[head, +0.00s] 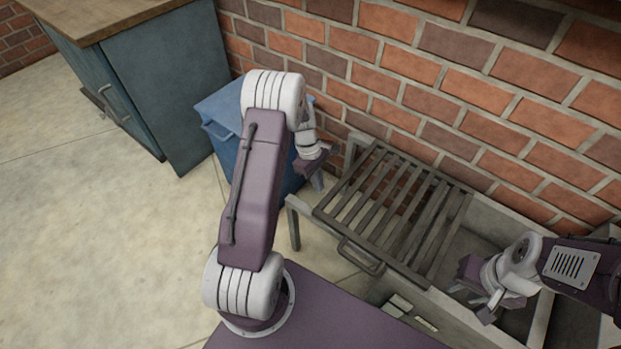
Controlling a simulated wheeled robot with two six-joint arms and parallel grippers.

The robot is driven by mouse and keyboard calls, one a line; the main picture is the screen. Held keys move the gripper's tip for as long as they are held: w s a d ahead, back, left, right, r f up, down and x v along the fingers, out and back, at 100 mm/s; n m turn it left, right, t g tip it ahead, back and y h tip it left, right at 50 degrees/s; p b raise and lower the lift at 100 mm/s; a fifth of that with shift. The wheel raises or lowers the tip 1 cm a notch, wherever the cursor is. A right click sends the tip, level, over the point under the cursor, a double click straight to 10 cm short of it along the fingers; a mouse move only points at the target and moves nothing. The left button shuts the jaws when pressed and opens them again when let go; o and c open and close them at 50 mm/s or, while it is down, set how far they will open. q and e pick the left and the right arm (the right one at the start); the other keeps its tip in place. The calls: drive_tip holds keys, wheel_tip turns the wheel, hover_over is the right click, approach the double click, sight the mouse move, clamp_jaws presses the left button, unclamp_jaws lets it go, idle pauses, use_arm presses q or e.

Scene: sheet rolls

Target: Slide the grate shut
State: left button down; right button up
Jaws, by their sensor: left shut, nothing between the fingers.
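A grey slatted grate (385,205) lies over the left part of a long grey basin (478,225). A loop handle (362,258) sticks out at the grate's front edge. To the right of the grate the basin is uncovered. My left gripper (318,182) is shut and empty. In the picture it is just left of the grate's far left corner, apart from the handle. My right gripper (472,298) appears over the uncovered part of the basin, right of the grate.
A brick wall (440,80) runs behind the basin. A blue bin (222,115) stands left of it, partly hidden by my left arm. A teal cabinet (170,75) with a wooden top is further left. The floor at left is clear.

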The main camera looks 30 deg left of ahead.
sight(408, 245)
use_arm(q)
drive_tip(key=shift+s+d, duration=0.1)
drive_tip(key=shift+d, duration=0.55)
drive_tip(key=shift+d+r, duration=0.1)
drive_tip(key=shift+d, duration=0.05)
drive_tip(key=s+d+p, duration=0.1)
drive_tip(key=d+p, duration=0.2)
drive_tip(key=d, duration=0.6)
drive_tip(key=s+d+p, duration=0.1)
drive_tip(key=d+p, duration=0.3)
drive_tip(key=d, duration=0.5)
drive_tip(key=s+d+p, duration=0.2)
drive_tip(key=d+p, duration=0.1)
drive_tip(key=d, duration=0.6)
drive_tip(key=shift+d, duration=0.4)
drive_tip(key=shift+d+p, duration=0.3)
drive_tip(key=shift+d, duration=0.15)
drive_tip(key=shift+d, duration=0.1)
